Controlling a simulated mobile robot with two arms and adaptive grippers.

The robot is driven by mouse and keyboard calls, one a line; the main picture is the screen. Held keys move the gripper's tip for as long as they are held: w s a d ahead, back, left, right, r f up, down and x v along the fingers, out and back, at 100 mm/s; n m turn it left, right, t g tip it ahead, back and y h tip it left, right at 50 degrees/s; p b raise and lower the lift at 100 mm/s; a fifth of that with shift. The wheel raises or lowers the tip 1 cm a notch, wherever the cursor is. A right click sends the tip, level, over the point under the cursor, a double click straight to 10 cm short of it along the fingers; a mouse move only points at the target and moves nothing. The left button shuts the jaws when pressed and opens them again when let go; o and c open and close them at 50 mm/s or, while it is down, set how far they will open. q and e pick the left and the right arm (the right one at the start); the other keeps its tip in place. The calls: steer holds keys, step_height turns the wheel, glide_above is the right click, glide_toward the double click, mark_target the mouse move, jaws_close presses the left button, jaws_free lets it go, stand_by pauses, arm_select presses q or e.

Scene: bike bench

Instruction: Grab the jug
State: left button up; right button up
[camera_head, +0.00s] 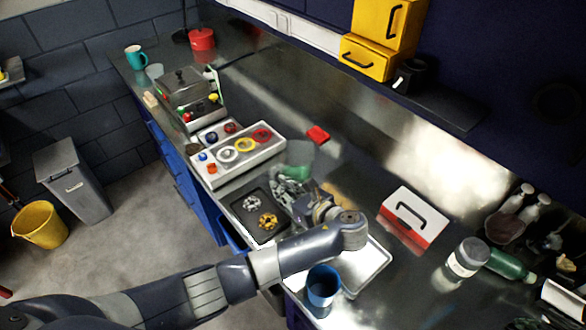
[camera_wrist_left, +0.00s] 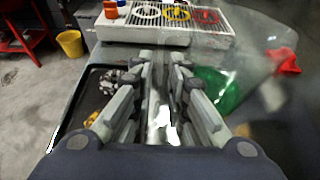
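The jug (camera_head: 297,167) looks see-through with green in its lower part and stands on the steel bench. In the left wrist view it shows just right of my fingers, with its green part (camera_wrist_left: 218,88) clear and its outline faint. My left gripper (camera_head: 288,189) is in front of it in the head view, hiding part of it. In the left wrist view the fingers (camera_wrist_left: 162,66) point forward, with a narrow gap between them. I see nothing clearly held in the gap. Whether a finger touches the jug I cannot tell. My right gripper is not in view.
A dark tray with metal gears (camera_head: 267,221) lies beside the gripper. A blue cup (camera_head: 322,286) and a red-and-white box (camera_head: 413,218) stand to the right.

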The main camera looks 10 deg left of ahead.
arm_select(q)
steer(key=w+a+p, duration=0.1)
steer(key=w+a, duration=0.1)
steer(key=a, duration=0.1)
steer(key=shift+w+a+f+p, duration=0.2)
steer(key=shift+w+a+p, duration=0.1)
steer(key=shift+w+p, duration=0.05)
steer(key=shift+w+a+f, duration=0.15)
jaws_close()
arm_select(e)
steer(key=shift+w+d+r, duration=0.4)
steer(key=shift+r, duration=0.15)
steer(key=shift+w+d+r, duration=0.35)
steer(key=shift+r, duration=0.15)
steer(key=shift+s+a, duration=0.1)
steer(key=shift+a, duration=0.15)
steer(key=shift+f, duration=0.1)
